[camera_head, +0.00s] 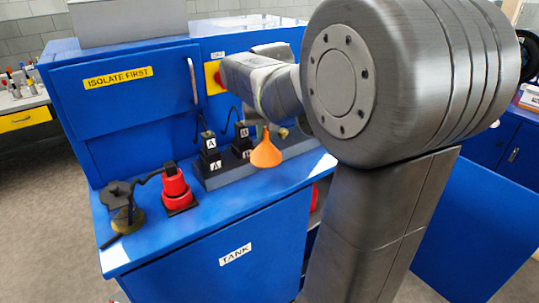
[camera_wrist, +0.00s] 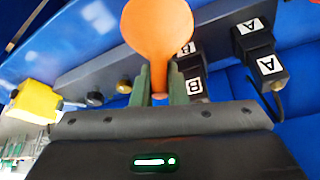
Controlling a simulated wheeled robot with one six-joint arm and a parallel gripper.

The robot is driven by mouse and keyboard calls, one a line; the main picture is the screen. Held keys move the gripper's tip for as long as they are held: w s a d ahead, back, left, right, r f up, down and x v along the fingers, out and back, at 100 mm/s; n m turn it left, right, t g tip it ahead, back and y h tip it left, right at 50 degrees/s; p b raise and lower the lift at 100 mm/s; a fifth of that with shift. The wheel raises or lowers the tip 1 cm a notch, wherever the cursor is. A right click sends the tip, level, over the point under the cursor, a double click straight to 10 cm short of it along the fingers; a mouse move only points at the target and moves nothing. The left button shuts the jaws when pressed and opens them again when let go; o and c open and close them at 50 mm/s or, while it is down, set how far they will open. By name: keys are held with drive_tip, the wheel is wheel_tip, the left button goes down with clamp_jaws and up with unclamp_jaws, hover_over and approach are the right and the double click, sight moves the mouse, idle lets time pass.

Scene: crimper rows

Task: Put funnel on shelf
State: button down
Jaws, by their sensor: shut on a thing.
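An orange funnel (camera_head: 266,153) hangs from my gripper (camera_head: 263,132), in front of the rail with black connectors. In the wrist view the funnel (camera_wrist: 158,30) sits with its narrow end between the two green-grey fingers of my gripper (camera_wrist: 160,85). The fingers are shut on it. The funnel's wide end points away from my gripper and looks clear of the blue worktop (camera_head: 145,247). I cannot pick out the shelf for certain; an open space with a red item (camera_head: 313,197) shows below the worktop at its right end, partly hidden by my arm.
Black connectors marked A (camera_head: 210,143) and B (camera_head: 242,131) stand on a grey rail with cables. A red device (camera_head: 175,187) and a dark clamp-like tool (camera_head: 122,205) stand on the left of the worktop. A blue cabinet (camera_head: 130,100) rises behind. My arm hides the right side.

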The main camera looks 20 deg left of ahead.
sight(265, 158)
drive_tip(key=f, duration=0.8)
drive_tip(key=shift+s+p, duration=0.2)
drive_tip(key=shift+p, duration=0.1)
drive_tip(key=shift+f, duration=0.1)
drive_tip(key=c, duration=1.5)
unclamp_jaws()
drive_tip(key=shift+o, duration=0.2)
